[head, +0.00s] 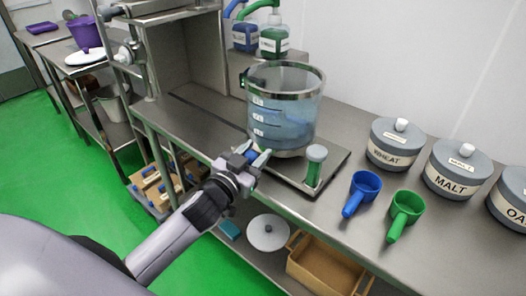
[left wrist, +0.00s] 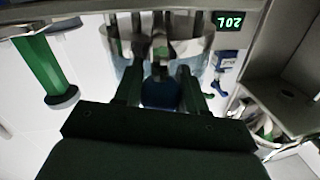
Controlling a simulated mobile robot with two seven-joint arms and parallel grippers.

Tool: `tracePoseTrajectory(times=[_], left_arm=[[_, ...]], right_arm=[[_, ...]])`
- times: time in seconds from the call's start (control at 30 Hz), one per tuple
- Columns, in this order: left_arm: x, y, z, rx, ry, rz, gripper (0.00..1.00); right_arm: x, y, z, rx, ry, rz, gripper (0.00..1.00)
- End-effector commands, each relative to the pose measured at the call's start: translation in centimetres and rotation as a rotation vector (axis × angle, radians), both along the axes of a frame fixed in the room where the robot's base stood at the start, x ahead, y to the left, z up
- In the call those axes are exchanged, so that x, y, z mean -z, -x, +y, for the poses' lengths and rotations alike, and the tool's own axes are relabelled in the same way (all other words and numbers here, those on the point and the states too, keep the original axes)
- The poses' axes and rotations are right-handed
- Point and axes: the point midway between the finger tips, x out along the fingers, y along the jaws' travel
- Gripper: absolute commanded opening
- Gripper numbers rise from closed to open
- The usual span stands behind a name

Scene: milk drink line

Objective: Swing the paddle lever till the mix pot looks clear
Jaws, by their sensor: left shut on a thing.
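The mix pot (head: 284,108) is a clear vessel with a metal rim and level marks, standing on a steel base plate on the counter. Bluish, see-through liquid fills its lower part; I cannot tell whether any cloudiness remains in it. My left gripper (head: 257,158) is at the pot's lower front left. It is shut on the blue knob (left wrist: 160,95) of the paddle lever, seen between the fingers in the left wrist view. The rest of the lever is mostly hidden by the gripper. My right gripper is not in view.
A green post with a grey cap (head: 314,165) stands right of the pot. A blue scoop (head: 363,190) and a green scoop (head: 404,213) lie farther right, before the WHEAT (head: 395,146) and MALT (head: 458,172) canisters. A lit display (left wrist: 229,22) shows in the left wrist view.

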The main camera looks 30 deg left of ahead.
Motion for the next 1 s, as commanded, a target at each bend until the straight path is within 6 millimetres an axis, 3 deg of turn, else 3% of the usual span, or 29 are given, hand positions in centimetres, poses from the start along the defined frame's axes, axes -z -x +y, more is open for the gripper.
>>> tracePoseTrajectory(times=[0.23, 0.73, 0.77, 0.8, 0.83, 1.0], left_arm=[[-0.43, -0.27, 1.29, -0.007, -0.004, -0.008, 0.00], [-0.53, -0.35, 1.48, -0.006, -0.004, -0.011, 0.00], [-0.54, -0.35, 1.48, -0.006, -0.004, -0.011, 0.46], [-0.54, -0.35, 1.48, -0.006, -0.004, -0.011, 0.59], [-0.51, -0.35, 1.45, -0.006, -0.004, -0.011, 0.64], [-0.30, -0.29, 1.35, -0.004, -0.003, -0.006, 0.64]], right_arm=[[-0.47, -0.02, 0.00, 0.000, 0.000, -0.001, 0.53], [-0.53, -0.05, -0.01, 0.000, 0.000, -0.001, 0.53], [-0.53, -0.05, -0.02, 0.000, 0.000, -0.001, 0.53], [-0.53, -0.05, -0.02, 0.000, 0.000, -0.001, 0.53], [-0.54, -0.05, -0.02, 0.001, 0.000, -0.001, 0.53], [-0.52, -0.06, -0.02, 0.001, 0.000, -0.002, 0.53]])
